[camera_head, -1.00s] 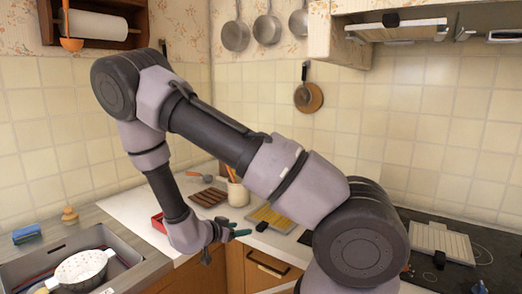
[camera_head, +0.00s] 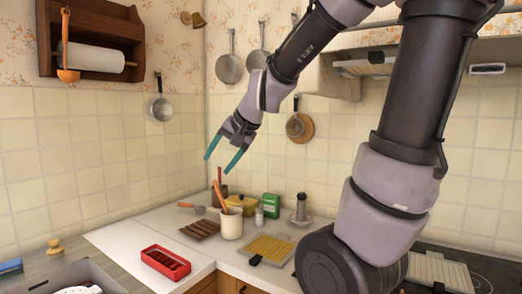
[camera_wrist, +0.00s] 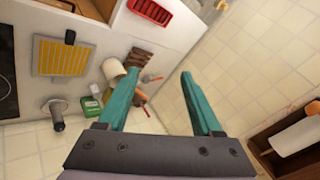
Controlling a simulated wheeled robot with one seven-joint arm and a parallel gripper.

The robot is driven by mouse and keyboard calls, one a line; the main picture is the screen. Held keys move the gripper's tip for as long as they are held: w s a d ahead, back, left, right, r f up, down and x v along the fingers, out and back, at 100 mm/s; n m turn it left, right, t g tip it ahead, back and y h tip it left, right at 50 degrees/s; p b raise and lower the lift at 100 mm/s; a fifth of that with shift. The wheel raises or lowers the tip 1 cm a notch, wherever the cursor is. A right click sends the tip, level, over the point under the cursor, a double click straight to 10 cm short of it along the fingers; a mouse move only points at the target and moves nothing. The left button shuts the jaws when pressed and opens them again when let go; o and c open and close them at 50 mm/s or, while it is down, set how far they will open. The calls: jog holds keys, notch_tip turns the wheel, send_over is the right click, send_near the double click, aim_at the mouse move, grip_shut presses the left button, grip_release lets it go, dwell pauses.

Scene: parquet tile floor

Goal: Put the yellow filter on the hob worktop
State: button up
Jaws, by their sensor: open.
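The yellow filter (camera_head: 272,247), a flat ribbed panel with a pale frame and a dark tab, lies on the white worktop (camera_head: 118,240) right of the utensil pot. It also shows at upper left in the wrist view (camera_wrist: 62,59). The dark hob worktop (camera_head: 490,272) is at lower right, partly hidden by my arm; its dark edge shows at far left in the wrist view (camera_wrist: 6,82). My gripper (camera_head: 219,164), with teal fingers, is open and empty, raised above the worktop, up and left of the filter. Its fingers (camera_wrist: 160,75) are spread apart.
A pale ribbed filter (camera_head: 438,269) lies on the hob. A cream pot with utensils (camera_head: 231,224), brown slatted board (camera_head: 200,229), red tray (camera_head: 166,262), green box (camera_head: 271,206) and grey-handled item (camera_head: 300,210) stand near the yellow filter. Pans (camera_head: 229,68) hang on the wall behind.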

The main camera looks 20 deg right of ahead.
jog(key=s+d+r+n+h, duration=0.1)
jog(key=s+d+r, duration=0.1)
jog(key=s, duration=0.4)
jog(key=s+d+r+h, duration=0.1)
jog(key=s+d+r, duration=0.1)
jog(key=s+d, duration=0.2)
jog(key=s, duration=0.2)
jog(key=shift+s+d+n, duration=0.15)
jog(key=shift+s+n, duration=0.25)
